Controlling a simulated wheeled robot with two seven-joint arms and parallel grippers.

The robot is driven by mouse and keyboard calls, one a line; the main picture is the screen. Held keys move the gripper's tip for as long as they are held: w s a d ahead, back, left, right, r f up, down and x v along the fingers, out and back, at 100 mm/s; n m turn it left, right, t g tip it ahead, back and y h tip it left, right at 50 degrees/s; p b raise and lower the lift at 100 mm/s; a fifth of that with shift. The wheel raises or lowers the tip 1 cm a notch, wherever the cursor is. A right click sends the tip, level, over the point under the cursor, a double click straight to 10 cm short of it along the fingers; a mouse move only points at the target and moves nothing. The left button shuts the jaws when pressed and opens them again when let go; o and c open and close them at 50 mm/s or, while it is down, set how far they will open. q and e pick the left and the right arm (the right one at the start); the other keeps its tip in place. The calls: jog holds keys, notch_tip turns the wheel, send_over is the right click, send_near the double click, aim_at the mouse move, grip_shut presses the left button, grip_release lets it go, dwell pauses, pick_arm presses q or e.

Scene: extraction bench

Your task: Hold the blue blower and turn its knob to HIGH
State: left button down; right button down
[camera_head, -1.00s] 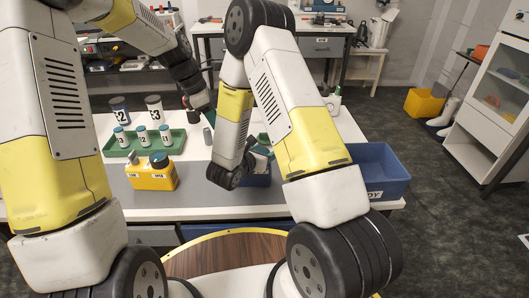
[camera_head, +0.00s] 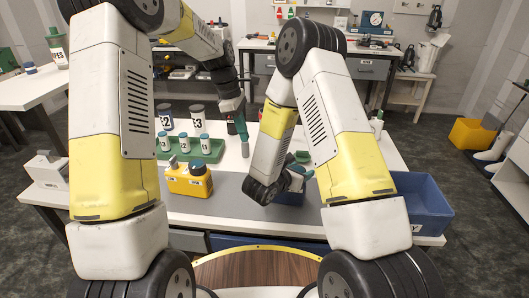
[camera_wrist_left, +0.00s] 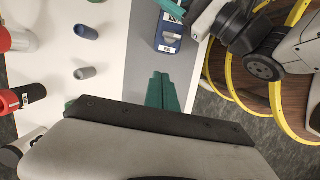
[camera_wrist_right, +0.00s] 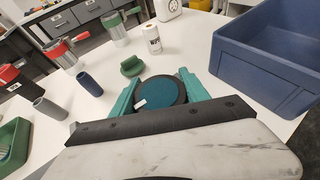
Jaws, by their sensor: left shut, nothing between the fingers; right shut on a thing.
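The blue blower (camera_head: 291,185) stands on the grey strip of the bench in the head view, mostly behind my right arm. In the left wrist view it is a blue body (camera_wrist_left: 168,36) with white labels, at the top. My right gripper (camera_wrist_right: 162,88) is shut on it: in the right wrist view its green fingers sit on both sides of the dark blue round top (camera_wrist_right: 163,93). I cannot read the knob's setting. My left gripper (camera_head: 243,130) is shut and empty above the bench, left of the blower; its green fingertips (camera_wrist_left: 162,82) are together, apart from the blower.
A yellow blower-like box (camera_head: 190,180) with labels stands to the left. Behind it is a green tray (camera_head: 207,152) of small labelled bottles. A blue bin (camera_head: 420,195) stands at the right. Small grey cups (camera_wrist_left: 86,73) stand on the bench near my left gripper.

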pick_arm(q)
jog(key=shift+s+d+f, duration=0.25)
jog(key=shift+d+f, duration=0.8)
jog(key=shift+f, duration=0.5)
jog(key=shift+s+d+f, duration=0.2)
jog(key=shift+d+f, duration=0.8)
jog(key=shift+f, duration=0.55)
jog(key=shift+s+d+f, duration=0.25)
jog(key=shift+d+f, duration=0.8)
jog(key=shift+f, duration=0.5)
